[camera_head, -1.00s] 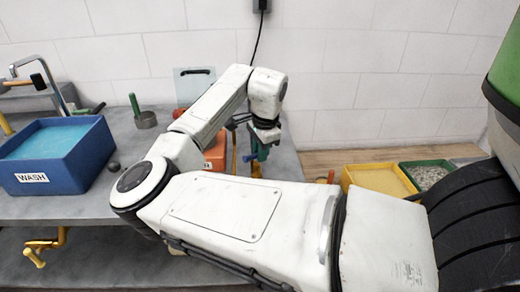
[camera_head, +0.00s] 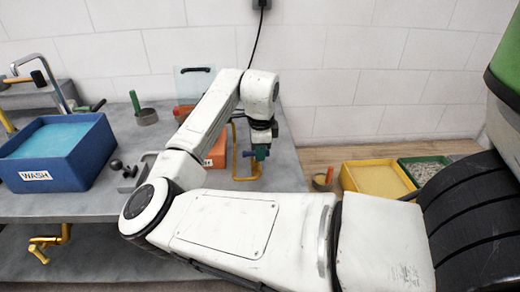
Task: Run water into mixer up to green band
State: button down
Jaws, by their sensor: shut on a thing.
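My gripper (camera_head: 262,134) points down at the back right of the grey bench, shut on a small teal piece (camera_head: 260,153). Whether this piece is a tap handle or a loose part I cannot tell. A yellow pipe (camera_head: 235,150) stands just left of it, with yellow metal below. An orange box (camera_head: 217,155) with a white label ending in "R" sits behind my arm, mostly hidden; it may be the mixer. No green band and no running water can be made out.
A blue WASH tub (camera_head: 62,172) of water stands left, with a metal spout (camera_head: 50,75) behind. A green-handled pot (camera_head: 146,117) and dark knobbed piece (camera_head: 124,168) are on the bench. Yellow (camera_head: 378,179) and green (camera_head: 426,172) trays sit right on a wooden surface.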

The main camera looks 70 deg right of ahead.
jog(key=shift+s, duration=0.1)
jog(key=c, duration=1.1)
grip_release()
jog(key=r, duration=0.3)
jog(key=a+r, duration=0.1)
jog(key=r, duration=0.3)
jog(key=a+r, duration=0.1)
jog(key=r, duration=0.2)
jog(key=shift+s+r, duration=0.3)
jog(key=shift+s, duration=0.05)
